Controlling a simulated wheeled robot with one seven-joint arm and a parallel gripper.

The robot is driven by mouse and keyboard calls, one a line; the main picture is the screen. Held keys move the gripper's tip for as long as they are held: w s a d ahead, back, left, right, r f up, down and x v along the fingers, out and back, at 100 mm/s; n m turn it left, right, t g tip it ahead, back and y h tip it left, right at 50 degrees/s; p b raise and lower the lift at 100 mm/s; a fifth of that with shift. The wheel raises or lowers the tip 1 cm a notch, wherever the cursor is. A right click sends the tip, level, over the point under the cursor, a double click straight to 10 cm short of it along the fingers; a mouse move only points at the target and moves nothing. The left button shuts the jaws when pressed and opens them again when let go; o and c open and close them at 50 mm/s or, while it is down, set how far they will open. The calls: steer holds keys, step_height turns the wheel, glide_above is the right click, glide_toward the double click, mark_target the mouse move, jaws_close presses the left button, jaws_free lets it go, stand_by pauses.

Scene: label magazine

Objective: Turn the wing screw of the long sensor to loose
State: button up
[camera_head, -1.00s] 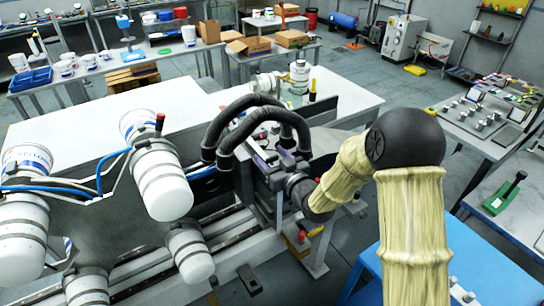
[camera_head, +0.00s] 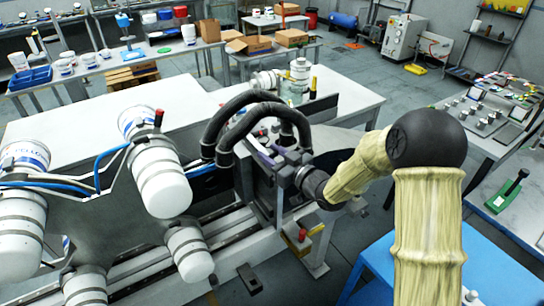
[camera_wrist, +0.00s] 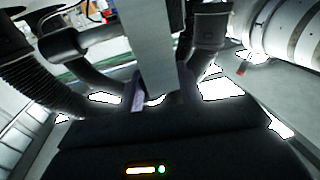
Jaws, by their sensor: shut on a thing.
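My gripper (camera_head: 270,158) reaches in from the right to the machine, under the two dark ribbed hoses. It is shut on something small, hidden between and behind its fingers. In the wrist view a purplish finger part (camera_wrist: 137,92) shows beside a grey upright bar (camera_wrist: 152,45), and my dark gripper body fills the bottom. I cannot make out the wing screw or the long sensor in either view, nor how far the screw is turned.
Dark ribbed hoses (camera_head: 245,112) arch close over my gripper. White canisters (camera_head: 162,180) with blue tubes stand to the left. A rail (camera_head: 215,240) runs below. A white bench (camera_head: 345,97) lies behind, and a blue table (camera_head: 490,265) is at the lower right.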

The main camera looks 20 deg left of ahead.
steer(key=n+g, duration=0.1)
steer(key=g, duration=0.1)
steer(key=n+g+y, duration=0.1)
steer(key=n+g, duration=0.1)
steer(key=shift+w+y, duration=0.1)
steer(key=shift+y, duration=0.2)
steer(key=n+g, duration=0.2)
steer(key=g, duration=0.1)
steer(key=n+g+p, duration=0.1)
steer(key=n+g, duration=0.1)
steer(key=g, duration=0.1)
steer(key=shift+g+y, duration=0.3)
steer(key=n+g, duration=0.2)
steer(key=g, duration=0.1)
steer(key=n+g+h, duration=0.1)
steer(key=g, duration=0.1)
steer(key=shift+n+g+h, duration=0.3)
steer(key=shift+n+g, duration=0.1)
steer(key=shift+n+g+h+b, duration=0.45)
steer(key=shift+n+g+h, duration=0.3)
steer(key=shift+g, duration=0.35)
steer(key=shift+r+n, duration=0.1)
steer(key=shift+n, duration=0.15)
steer(key=o, duration=1)
